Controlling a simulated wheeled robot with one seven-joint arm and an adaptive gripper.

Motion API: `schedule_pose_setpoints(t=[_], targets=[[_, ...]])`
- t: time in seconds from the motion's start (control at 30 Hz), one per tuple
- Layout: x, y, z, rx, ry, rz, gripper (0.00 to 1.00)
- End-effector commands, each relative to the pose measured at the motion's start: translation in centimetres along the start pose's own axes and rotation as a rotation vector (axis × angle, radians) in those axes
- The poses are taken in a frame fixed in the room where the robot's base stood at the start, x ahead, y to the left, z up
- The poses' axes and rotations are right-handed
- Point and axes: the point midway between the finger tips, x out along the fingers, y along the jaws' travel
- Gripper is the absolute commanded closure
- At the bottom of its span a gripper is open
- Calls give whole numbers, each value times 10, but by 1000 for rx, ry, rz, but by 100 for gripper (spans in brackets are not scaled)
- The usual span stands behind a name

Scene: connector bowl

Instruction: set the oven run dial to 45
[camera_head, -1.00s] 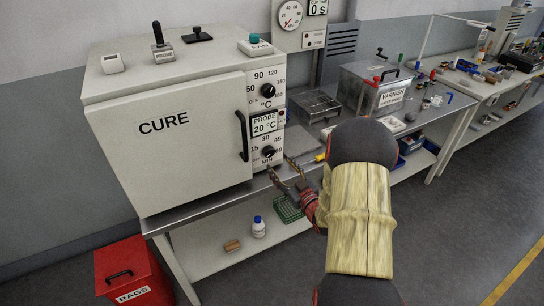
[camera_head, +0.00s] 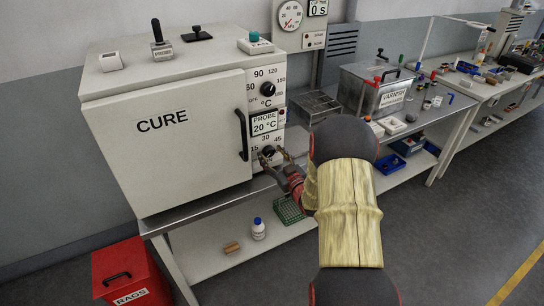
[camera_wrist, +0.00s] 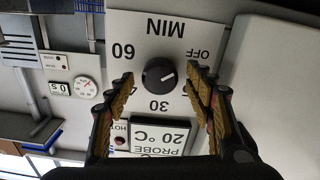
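The oven run dial (camera_wrist: 158,76) is a round black knob on the white CURE oven panel, partly covered in the head view (camera_head: 268,151). The wrist view shows it upside down, with 60 at left, 30 below and OFF at upper right. Its light pointer mark points right and slightly up, roughly toward OFF. My gripper (camera_wrist: 160,72) is open, with one finger on each side of the dial and visible gaps to it. The fingers hide the 45 and 15 labels there. In the head view my gripper (camera_head: 272,157) is in front of the dial.
The oven's door handle (camera_head: 242,135) stands out just left of the dial. The probe display (camera_head: 265,124) and the temperature dial (camera_head: 267,89) are above it. A green rack (camera_head: 289,210) and a white bottle (camera_head: 258,229) are on the lower shelf.

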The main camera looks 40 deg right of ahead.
Motion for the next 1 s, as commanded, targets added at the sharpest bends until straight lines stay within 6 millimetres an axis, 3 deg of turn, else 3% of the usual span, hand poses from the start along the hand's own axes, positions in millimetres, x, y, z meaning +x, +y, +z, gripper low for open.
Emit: schedule_pose_setpoints(t=[0.73,1.0], targets=[[0,0,0,0,-1,0,90],[0,0,0,26,-1,0,90]])
